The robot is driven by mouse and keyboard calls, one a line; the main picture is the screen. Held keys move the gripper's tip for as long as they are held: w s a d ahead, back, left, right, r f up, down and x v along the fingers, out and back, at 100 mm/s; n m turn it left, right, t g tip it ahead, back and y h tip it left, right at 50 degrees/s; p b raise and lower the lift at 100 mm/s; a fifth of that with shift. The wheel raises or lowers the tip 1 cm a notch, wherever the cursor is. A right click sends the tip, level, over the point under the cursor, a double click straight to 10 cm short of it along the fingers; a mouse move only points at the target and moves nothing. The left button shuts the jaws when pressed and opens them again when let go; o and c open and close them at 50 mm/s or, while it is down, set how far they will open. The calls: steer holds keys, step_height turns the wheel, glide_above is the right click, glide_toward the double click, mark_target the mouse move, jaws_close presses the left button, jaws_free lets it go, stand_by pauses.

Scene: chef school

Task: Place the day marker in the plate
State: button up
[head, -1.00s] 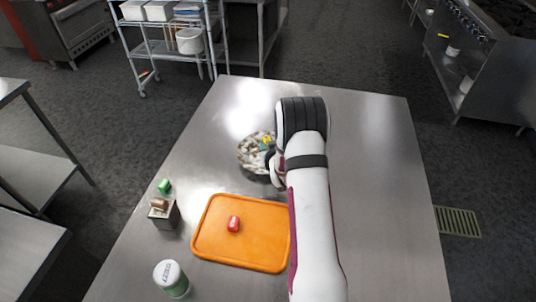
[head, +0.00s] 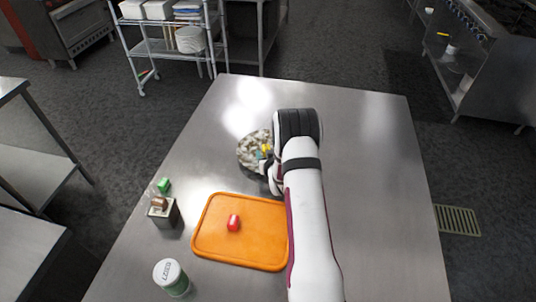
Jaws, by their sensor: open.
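The plate (head: 248,147) is round with a mottled grey-white pattern and lies on the table left of my arm's end. A small yellow and blue thing (head: 265,151) shows over its right side, close to my gripper. It may be the day marker, but it is too small to be sure, and I cannot tell whether it touches the plate. My gripper (head: 268,164) is open at the plate's right edge, partly hidden by my arm.
An orange tray (head: 215,250) bearing a red object (head: 234,223) lies in front. The table's right side is clear.

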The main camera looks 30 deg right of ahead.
steer(key=v, duration=1.2)
steer(key=shift+a+r, duration=0.1)
steer(key=shift+r, duration=0.1)
steer(key=s+a+r+g+y, duration=0.3)
steer(key=s+a+r+g, duration=0.35)
steer(key=a, duration=0.65)
steer(key=s+a+r+g+y, duration=0.1)
steer(key=s+a+r, duration=0.2)
steer(key=s, duration=0.4)
steer(key=s+a+r+g+y, duration=0.1)
steer(key=s+a+r+g, duration=0.1)
steer(key=s+a, duration=0.3)
steer(key=s+a+r+m+g+y, duration=0.1)
steer(key=s+a+r, duration=0.3)
steer(key=s, duration=0.6)
steer(key=shift+s+a+g, duration=0.2)
steer(key=shift+s+g, duration=0.05)
steer(key=shift+g, duration=0.3)
